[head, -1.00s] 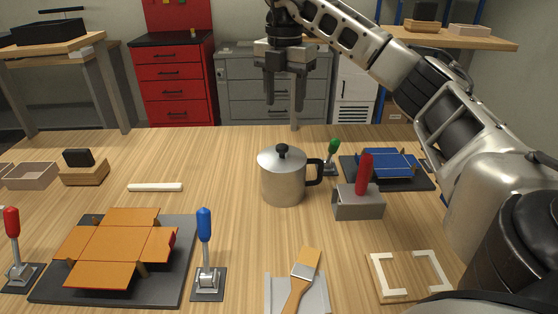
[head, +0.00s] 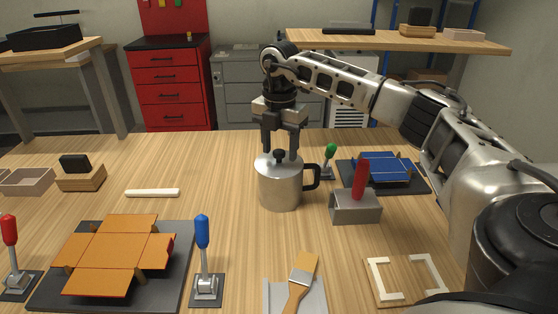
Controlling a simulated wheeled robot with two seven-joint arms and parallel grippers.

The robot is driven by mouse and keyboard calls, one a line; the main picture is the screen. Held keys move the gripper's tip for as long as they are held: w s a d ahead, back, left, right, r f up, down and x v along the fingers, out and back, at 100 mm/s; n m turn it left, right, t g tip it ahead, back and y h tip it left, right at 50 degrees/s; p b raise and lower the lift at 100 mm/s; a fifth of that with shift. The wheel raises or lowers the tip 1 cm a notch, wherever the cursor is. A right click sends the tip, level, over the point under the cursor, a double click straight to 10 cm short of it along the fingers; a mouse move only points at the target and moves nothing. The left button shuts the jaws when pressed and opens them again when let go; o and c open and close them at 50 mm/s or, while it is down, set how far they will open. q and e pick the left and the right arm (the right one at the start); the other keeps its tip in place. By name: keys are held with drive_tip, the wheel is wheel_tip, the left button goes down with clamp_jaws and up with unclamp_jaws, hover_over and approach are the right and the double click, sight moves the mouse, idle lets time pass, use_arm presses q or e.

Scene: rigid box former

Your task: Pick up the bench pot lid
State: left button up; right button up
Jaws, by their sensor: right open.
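The bench pot (head: 281,188) is a steel pot with a black side handle, standing upright on the wooden table near the middle. Its lid (head: 268,160) is on top, with a round black knob (head: 279,154). My right gripper (head: 280,154) is open and points straight down over the lid. Its two fingers show on the left and right of the knob, close to lid height. I cannot tell whether they touch the knob or the lid. My left gripper is not in view.
A grey block with a red handle (head: 360,182) and a green-handled clamp (head: 330,156) stand right of the pot. The orange box blank (head: 118,246), blue-handled clamp (head: 203,250) and brush (head: 302,275) are nearer.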

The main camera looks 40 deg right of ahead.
clamp_jaws()
drive_tip(key=shift+r, duration=0.15)
